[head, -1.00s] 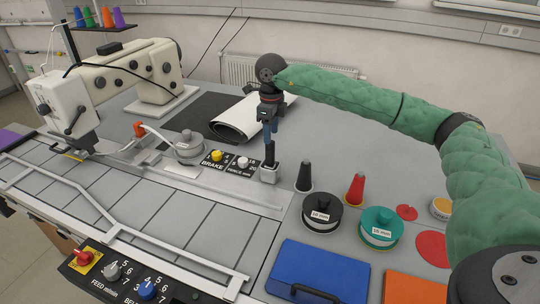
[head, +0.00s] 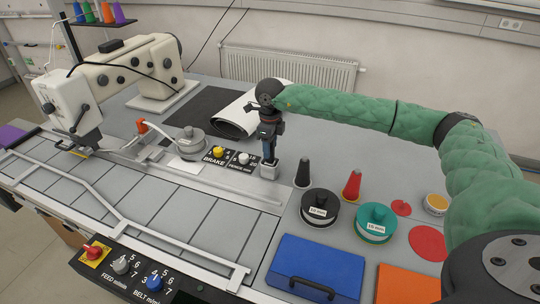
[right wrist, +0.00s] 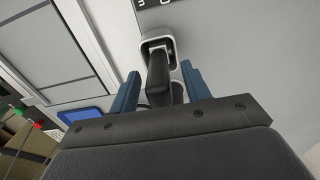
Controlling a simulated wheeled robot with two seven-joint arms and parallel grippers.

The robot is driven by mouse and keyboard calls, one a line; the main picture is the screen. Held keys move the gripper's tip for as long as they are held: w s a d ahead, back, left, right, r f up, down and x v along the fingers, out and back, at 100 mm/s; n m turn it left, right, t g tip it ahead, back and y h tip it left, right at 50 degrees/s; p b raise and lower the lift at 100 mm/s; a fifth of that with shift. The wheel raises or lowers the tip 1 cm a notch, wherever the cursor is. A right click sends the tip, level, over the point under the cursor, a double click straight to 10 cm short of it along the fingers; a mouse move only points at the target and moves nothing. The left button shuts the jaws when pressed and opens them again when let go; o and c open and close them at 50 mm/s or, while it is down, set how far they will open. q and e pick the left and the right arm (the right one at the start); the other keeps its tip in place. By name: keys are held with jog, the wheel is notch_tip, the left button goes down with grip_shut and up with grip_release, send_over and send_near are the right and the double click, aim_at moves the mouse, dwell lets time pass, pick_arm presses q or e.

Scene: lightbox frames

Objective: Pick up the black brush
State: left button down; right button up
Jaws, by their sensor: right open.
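The black brush (right wrist: 158,78) stands upright in a small light grey holder (head: 268,171) on the table. Its dark handle also shows in the head view (head: 269,157), with its upper part covered by my gripper. My right gripper (head: 269,146) points down over the handle. In the right wrist view its two blue fingers (right wrist: 158,88) are open, one on each side of the handle, with a gap visible to both. The brush's lower end is hidden inside the holder. My left gripper is not in view.
A black cone (head: 303,173) and a red cone (head: 352,185) stand to the right of the holder. A black lidded tin (head: 320,208), a green one (head: 376,223) and a blue case (head: 315,268) lie nearer. The sewing machine (head: 120,75) and a rolled sheet (head: 236,118) are to the left.

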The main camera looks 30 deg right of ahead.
grip_shut()
dwell(0.4)
